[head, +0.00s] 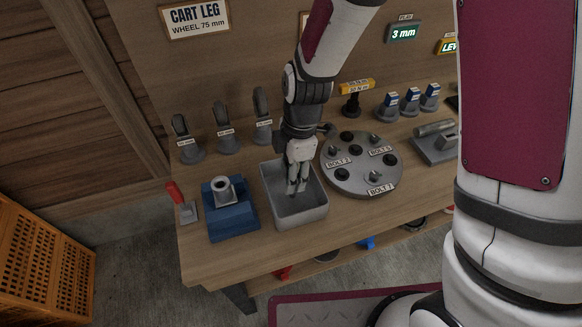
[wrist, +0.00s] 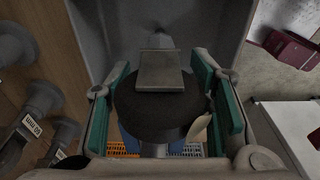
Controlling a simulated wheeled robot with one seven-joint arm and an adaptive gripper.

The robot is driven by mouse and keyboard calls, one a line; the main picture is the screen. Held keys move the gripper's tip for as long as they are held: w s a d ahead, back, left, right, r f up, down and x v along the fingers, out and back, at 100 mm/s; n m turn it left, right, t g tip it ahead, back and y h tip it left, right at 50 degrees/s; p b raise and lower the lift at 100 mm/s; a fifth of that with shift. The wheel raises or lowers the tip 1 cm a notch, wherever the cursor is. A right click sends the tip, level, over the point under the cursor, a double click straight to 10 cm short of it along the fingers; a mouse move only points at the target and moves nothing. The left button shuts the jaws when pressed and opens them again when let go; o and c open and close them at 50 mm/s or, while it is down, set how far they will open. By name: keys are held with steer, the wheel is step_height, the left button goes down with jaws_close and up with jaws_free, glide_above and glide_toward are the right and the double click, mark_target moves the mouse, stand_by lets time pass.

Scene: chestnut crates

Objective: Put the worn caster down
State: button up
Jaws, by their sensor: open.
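My gripper (head: 297,187) points down into the grey bin (head: 303,217) on the bench, its fingers inside the bin walls. In the wrist view the gripper (wrist: 164,112) is open, with a teal pad on each side. The worn caster, a dark round wheel (wrist: 158,113) with a grey metal plate, lies between the spread fingers. I cannot tell whether either pad touches it. The grey bin wall (wrist: 88,32) shows around it in the wrist view. In the head view the caster cannot be made out behind the fingers.
A blue vise (head: 232,222) holding a grey socket and a red-handled tool (head: 175,193) are left of the bin. A round grey plate (head: 352,178) with bolt labels stands close at right. Several labelled casters (head: 227,138) line the back. An orange crate (head: 45,255) is on the floor.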

steer(key=r, duration=0.4)
steer(key=d+r, duration=0.1)
steer(key=r, duration=0.3)
steer(key=r+b, duration=0.1)
steer(key=r, duration=0.3)
steer(key=shift+w+d+r, duration=0.2)
steer(key=shift+d+r, duration=0.05)
steer(key=s+d+r+m+t+h, duration=0.1)
steer(key=s+d+r+m+t, duration=0.4)
steer(key=s+d+r+m, duration=0.9)
steer(key=d+m, duration=0.1)
steer(key=m, duration=0.6)
steer(key=shift+d+r+t, duration=0.15)
steer(key=shift+r+t, duration=0.25)
stand_by(1.5)
